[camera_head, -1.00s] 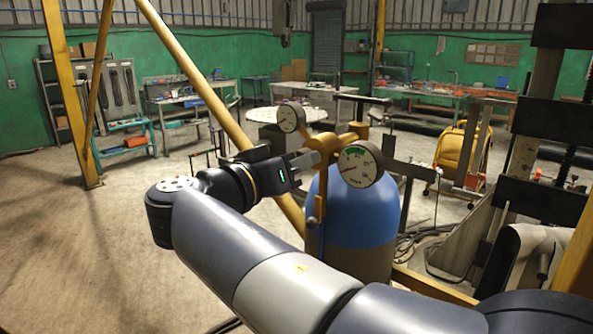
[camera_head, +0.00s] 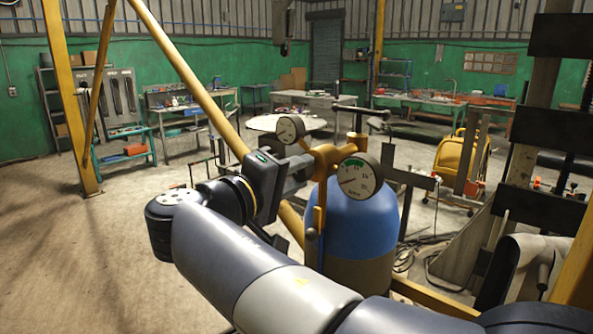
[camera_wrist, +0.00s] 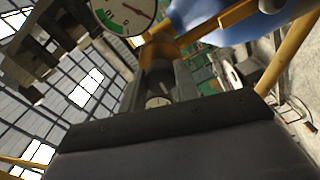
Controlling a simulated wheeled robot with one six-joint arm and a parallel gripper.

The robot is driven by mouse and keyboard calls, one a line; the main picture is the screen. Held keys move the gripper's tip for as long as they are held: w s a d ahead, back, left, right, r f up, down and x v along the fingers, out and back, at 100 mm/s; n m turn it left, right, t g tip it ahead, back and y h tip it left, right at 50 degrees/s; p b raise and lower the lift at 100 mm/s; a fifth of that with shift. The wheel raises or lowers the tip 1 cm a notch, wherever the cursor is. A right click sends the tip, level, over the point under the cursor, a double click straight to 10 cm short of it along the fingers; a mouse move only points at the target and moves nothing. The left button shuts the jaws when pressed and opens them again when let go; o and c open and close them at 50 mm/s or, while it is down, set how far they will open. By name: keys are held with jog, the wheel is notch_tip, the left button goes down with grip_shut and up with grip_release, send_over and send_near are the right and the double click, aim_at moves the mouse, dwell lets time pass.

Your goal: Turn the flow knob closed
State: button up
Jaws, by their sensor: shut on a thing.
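The regulator (camera_head: 326,158) is a brass-coloured fitting on top of a blue gas cylinder (camera_head: 350,218). It carries two round dials, the left gauge (camera_head: 290,129) and the right gauge (camera_head: 359,176). My gripper (camera_head: 304,168) is at the regulator's left side, pointing right. Its jaws are shut on the flow knob, which is mostly hidden by the fingers in the head view. In the wrist view, a pale round face of the flow knob (camera_wrist: 157,101) shows between the fingers, in line with the brass body (camera_wrist: 158,50). A gauge (camera_wrist: 124,12) is at the top there.
A yellow sloping pole (camera_head: 195,85) passes close behind my gripper. A dark T-shaped post (camera_head: 408,190) stands right of the cylinder. Workbenches (camera_head: 185,120) line the far green wall. The floor at the left (camera_head: 70,240) is clear.

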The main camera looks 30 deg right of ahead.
jog(key=shift+r+n, duration=0.1)
jog(key=shift+n, duration=0.5)
jog(key=o, duration=1)
jog(key=shift+c, duration=0.2)
jog(key=shift+a, duration=0.1)
jog(key=b+v, duration=0.2)
jog(key=v, duration=0.8)
jog(key=shift+a, duration=0.35)
jog(key=shift+s+d, duration=0.1)
jog(key=shift+d, duration=0.05)
